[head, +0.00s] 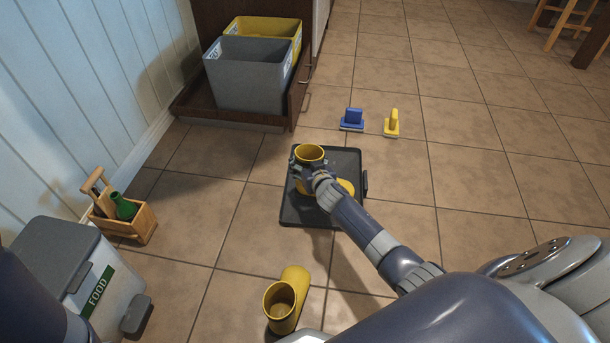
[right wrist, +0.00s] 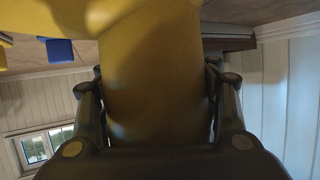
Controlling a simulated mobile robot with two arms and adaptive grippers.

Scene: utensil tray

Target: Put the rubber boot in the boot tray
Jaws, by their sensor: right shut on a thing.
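A yellow rubber boot (head: 310,153) stands upright at the dark boot tray (head: 302,215), over its middle. I cannot tell whether its sole touches the tray. My right gripper (head: 308,168) is shut on this boot's shaft and hides part of it. In the right wrist view the boot (right wrist: 150,75) fills the space between the fingers. A second yellow rubber boot (head: 284,299) stands on the tiles in front of the tray, apart from it. My left gripper is not in view.
A blue brush (head: 352,118) and a yellow brush (head: 392,123) lie behind the tray. Grey (head: 248,75) and yellow (head: 265,28) bins stand in a pulled-out drawer. A wooden caddy (head: 137,225) and a FOOD bin (head: 60,255) stand left.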

